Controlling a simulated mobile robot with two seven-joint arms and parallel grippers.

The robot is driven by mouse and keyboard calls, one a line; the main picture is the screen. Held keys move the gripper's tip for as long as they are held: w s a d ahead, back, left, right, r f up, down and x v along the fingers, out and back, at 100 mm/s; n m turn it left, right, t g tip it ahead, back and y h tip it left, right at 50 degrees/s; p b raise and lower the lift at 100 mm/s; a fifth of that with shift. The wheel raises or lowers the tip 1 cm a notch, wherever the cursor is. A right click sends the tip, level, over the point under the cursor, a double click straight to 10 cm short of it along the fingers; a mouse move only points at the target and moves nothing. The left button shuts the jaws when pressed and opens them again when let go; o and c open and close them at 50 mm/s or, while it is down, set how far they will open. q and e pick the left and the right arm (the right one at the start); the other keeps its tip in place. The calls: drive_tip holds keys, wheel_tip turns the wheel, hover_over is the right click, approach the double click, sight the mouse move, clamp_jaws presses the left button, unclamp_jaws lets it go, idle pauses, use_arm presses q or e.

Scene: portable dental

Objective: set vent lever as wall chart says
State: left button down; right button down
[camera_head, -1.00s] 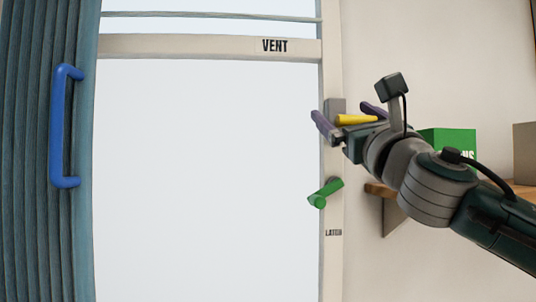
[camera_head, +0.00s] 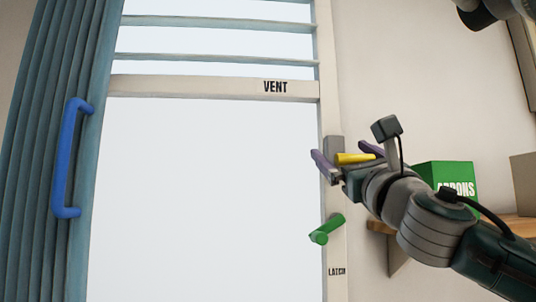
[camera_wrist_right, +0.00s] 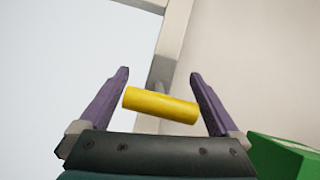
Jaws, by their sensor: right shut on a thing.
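The vent lever seems to be the yellow lever (camera_head: 353,158) on a grey mount (camera_head: 334,148) on the window's right frame post, below the word VENT (camera_head: 275,87). It points right, roughly level. My right gripper (camera_head: 340,150) has its purple fingers on either side of it and is shut on it. In the right wrist view the yellow lever (camera_wrist_right: 161,105) spans nearly the whole gap between the fingers (camera_wrist_right: 160,80). No readable wall chart shows; only a dark-edged frame (camera_head: 521,60) is cut off at the right. My left gripper is out of view.
A green lever (camera_head: 327,229) sits lower on the post, above the word LATCH (camera_head: 337,272). A green box (camera_head: 447,178) and a cardboard box (camera_head: 524,182) stand on a wooden shelf (camera_head: 380,227) at right. A blue handle (camera_head: 68,160) is on the curtain (camera_head: 55,60) at left.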

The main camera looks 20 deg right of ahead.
unclamp_jaws()
drive_tip(key=shift+w+d+f, duration=0.1)
drive_tip(key=shift+f, duration=0.2)
drive_tip(key=b+v, duration=0.4)
drive_tip(key=v, duration=0.6)
drive_tip(key=shift+r, duration=0.15)
